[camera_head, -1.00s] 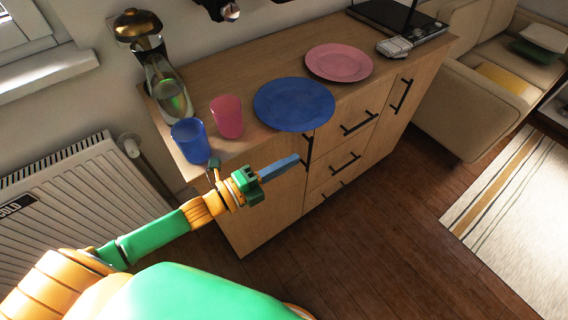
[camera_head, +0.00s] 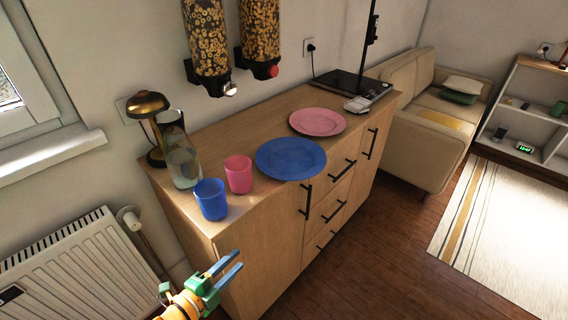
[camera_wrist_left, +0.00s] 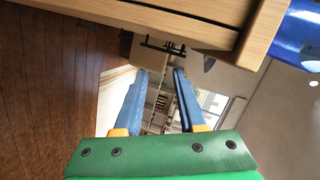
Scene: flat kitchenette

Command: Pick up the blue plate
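The blue plate (camera_head: 290,158) lies flat on the wooden sideboard top, near its front edge, in the head view. My left gripper (camera_head: 228,266) is in front of the sideboard, below the level of its top and to the lower left of the plate, apart from it. In the left wrist view its two blue fingers (camera_wrist_left: 157,85) stand apart with nothing between them. A blue object, partly cut off, shows at the upper right there (camera_wrist_left: 300,38); I cannot tell for certain which one. My right gripper is in neither view.
A blue cup (camera_head: 211,200) and a pink cup (camera_head: 238,175) stand left of the plate. A pink plate (camera_head: 317,122) lies behind it to the right. A glass pitcher (camera_head: 182,165) and brass lamp (camera_head: 148,106) stand at the left end. Cereal dispensers (camera_head: 207,40) hang above.

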